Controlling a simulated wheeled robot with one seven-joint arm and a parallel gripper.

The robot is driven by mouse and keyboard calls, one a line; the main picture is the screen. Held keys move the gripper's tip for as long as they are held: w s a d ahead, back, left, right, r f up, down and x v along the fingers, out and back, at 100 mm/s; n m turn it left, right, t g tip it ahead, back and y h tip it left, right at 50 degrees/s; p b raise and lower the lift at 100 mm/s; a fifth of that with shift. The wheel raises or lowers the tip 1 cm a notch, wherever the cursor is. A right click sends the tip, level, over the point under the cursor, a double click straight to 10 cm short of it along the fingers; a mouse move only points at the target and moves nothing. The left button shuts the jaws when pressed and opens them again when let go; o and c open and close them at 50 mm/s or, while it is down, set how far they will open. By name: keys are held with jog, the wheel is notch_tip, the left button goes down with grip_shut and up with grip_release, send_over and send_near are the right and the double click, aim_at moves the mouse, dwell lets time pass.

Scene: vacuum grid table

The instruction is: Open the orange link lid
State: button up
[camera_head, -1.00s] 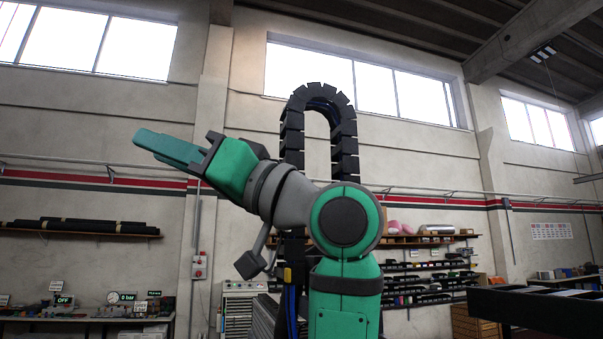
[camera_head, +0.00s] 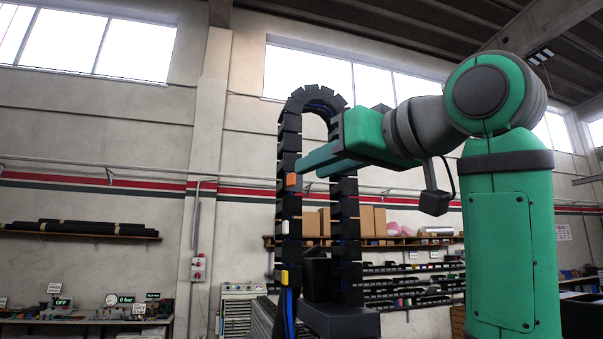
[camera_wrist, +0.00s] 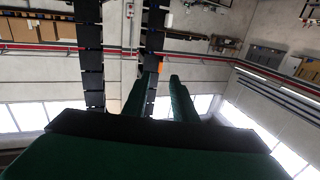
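The orange link lid (camera_head: 291,180) is a small orange block on the left run of a black, upright, U-shaped cable chain (camera_head: 291,145). My gripper (camera_head: 307,167) reaches in from the right, with its green fingers pointing left. The fingertips are close to the orange lid at about its height; I cannot tell whether they touch it. In the wrist view the orange lid (camera_wrist: 151,81) shows between the two dark green fingers (camera_wrist: 155,84). The fingers stand apart with a gap between them, and nothing is held in it.
A white lid (camera_head: 284,228) and a yellow lid (camera_head: 285,277) sit lower on the same chain run. The chain's right run (camera_head: 346,215) passes behind and below my fingers. A dark base (camera_head: 340,320) stands under it. The space left of the chain is clear.

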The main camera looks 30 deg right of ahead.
aim_at(294, 176)
jog(key=shift+w+a, duration=0.2)
jog(key=shift+w, duration=2.4)
jog(key=shift+c, duration=0.6)
grip_shut()
